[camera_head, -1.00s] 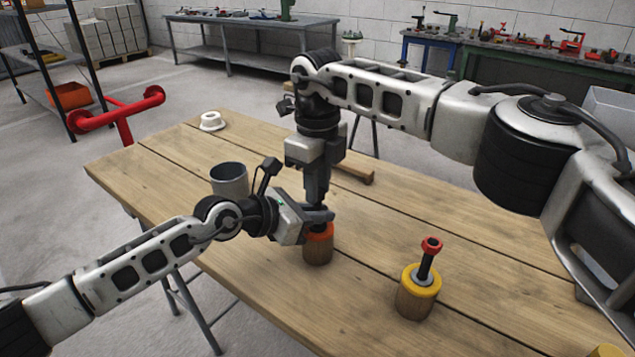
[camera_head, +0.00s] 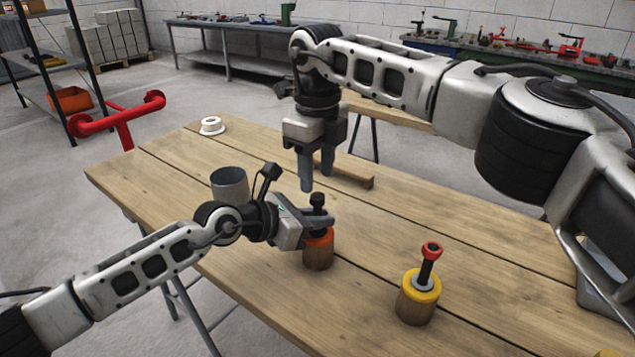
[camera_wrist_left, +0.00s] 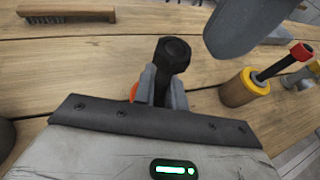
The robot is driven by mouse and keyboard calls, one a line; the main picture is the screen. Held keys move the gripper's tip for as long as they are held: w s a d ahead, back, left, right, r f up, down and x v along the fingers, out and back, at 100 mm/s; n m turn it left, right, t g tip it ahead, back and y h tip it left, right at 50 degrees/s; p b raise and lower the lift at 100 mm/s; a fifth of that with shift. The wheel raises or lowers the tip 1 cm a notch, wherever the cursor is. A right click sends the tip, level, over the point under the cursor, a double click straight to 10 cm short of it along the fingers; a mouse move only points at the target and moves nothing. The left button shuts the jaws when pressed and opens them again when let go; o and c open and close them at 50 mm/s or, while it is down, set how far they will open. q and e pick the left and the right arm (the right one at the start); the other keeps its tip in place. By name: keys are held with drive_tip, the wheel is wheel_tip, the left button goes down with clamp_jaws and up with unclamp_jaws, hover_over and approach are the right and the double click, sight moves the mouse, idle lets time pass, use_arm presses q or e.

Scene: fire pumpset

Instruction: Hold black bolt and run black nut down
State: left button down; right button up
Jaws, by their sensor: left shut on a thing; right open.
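The black bolt stands upright in an orange-topped wooden block (camera_head: 318,256) on the table. The black nut (camera_head: 317,199) sits at the bolt's upper end; the left wrist view shows it from close above (camera_wrist_left: 174,53). My left gripper (camera_head: 318,220) is shut on the black bolt just below the nut and above the orange top; its fingers flank the shank in the left wrist view (camera_wrist_left: 162,90). My right gripper (camera_head: 317,172) is open and empty, pointing down just above the nut and apart from it. The left fingers partly hide the shank.
A yellow-topped wooden block (camera_head: 416,303) with a bolt and red nut (camera_head: 432,249) stands to the right. A grey cup (camera_head: 229,184) is behind my left wrist. A white ring (camera_head: 212,125) and a wooden-handled brush (camera_head: 346,174) lie farther back. The right table half is mostly clear.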

sight(318, 195)
drive_tip(key=shift+r, duration=0.25)
drive_tip(key=shift+c, duration=0.2)
drive_tip(key=r+n, duration=0.1)
drive_tip(key=n, duration=0.2)
drive_tip(key=shift+r, duration=0.2)
wheel_tip(318, 195, up, 2)
drive_tip(key=n, duration=0.5)
drive_tip(key=shift+n, duration=0.4)
drive_tip(key=shift+f, duration=4)
drive_tip(key=shift+c, duration=0.3)
